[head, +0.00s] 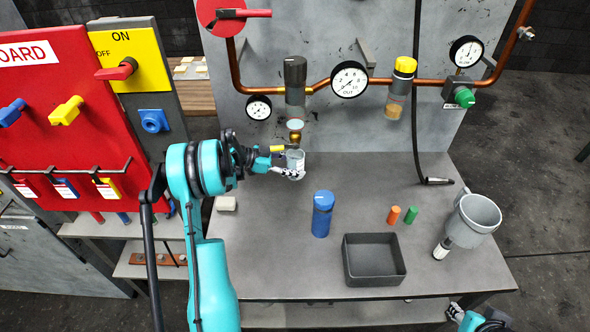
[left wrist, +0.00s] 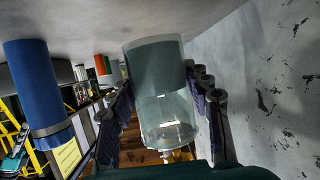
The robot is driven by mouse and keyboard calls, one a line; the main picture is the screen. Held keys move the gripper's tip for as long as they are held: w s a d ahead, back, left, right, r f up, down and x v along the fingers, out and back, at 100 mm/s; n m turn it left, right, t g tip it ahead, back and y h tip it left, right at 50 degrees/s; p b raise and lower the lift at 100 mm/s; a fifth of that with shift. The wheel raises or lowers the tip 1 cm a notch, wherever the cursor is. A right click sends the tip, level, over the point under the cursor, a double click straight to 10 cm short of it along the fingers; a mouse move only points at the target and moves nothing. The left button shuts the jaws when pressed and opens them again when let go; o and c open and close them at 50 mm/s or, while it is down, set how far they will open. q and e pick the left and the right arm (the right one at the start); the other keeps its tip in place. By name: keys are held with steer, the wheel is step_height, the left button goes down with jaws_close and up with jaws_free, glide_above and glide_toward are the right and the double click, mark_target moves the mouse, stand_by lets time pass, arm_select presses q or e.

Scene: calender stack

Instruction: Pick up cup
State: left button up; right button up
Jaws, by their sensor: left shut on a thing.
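The cup (head: 295,158) is a small clear vessel near the back of the grey table, under the pipe's brass nozzle (head: 295,130). My left gripper (head: 289,167) is shut on the cup, its fingers at the cup's sides. In the left wrist view the cup (left wrist: 165,100) looks see-through at one end and grey-green at the other, between the two fingers (left wrist: 160,105). I cannot tell whether its base touches the table. My right gripper (head: 456,312) shows only in part at the lower right edge, below the table; its opening is unclear.
On the table (head: 270,260) stand a blue bottle (head: 322,214), a dark tray (head: 374,282), orange (head: 394,215) and green (head: 411,215) cylinders and a grey pot (head: 474,220). A gauge panel (head: 330,130) rises close behind the cup. A red board (head: 60,110) stands left.

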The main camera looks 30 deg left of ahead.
arm_select(q)
steer(key=shift+r, duration=0.65)
steer(key=shift+s+d+r, duration=0.1)
steer(key=shift+s+d, duration=0.05)
steer(key=shift+s, duration=0.05)
steer(key=s+d+p, duration=0.1)
steer(key=s+d, duration=0.4)
steer(key=s, duration=0.3)
steer(key=s+d+p, duration=0.2)
steer(key=s+d, duration=0.3)
steer(key=s, duration=0.3)
steer(key=shift+s, duration=0.15)
